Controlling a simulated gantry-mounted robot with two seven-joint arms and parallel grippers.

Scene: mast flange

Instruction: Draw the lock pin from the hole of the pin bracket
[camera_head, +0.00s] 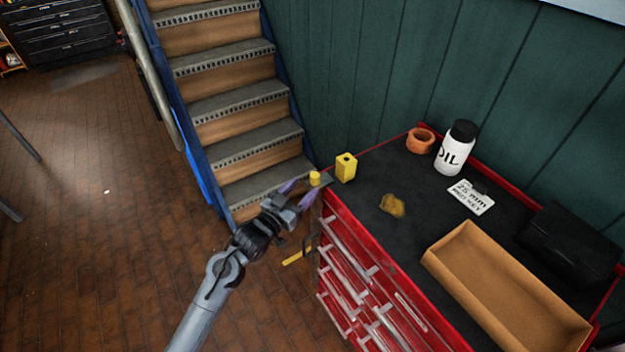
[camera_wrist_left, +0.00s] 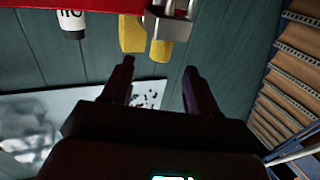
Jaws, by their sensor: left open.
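The lock pin shows as a short yellow round head (camera_head: 315,178) at the left corner of the red cabinet. It sits at the grey pin bracket (camera_head: 327,180), which juts from the cabinet's edge; its hole is hidden. In the left wrist view the yellow pin head (camera_wrist_left: 160,50) stands out from the grey metal bracket (camera_wrist_left: 168,27). My left gripper (camera_head: 302,194) is open, with its fingers close to the pin head. In the wrist view the fingers (camera_wrist_left: 158,80) point toward the head, which lies between their lines, apart from both. My right gripper is not in view.
A yellow block with a hole (camera_head: 346,168) stands beside the bracket. The black cabinet top (camera_head: 365,215) also holds an orange ring (camera_head: 420,141), oil bottle (camera_head: 455,148), label card (camera_head: 471,197), brown tray (camera_head: 450,275) and black box (camera_head: 567,246). Stairs (camera_head: 235,110) rise behind.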

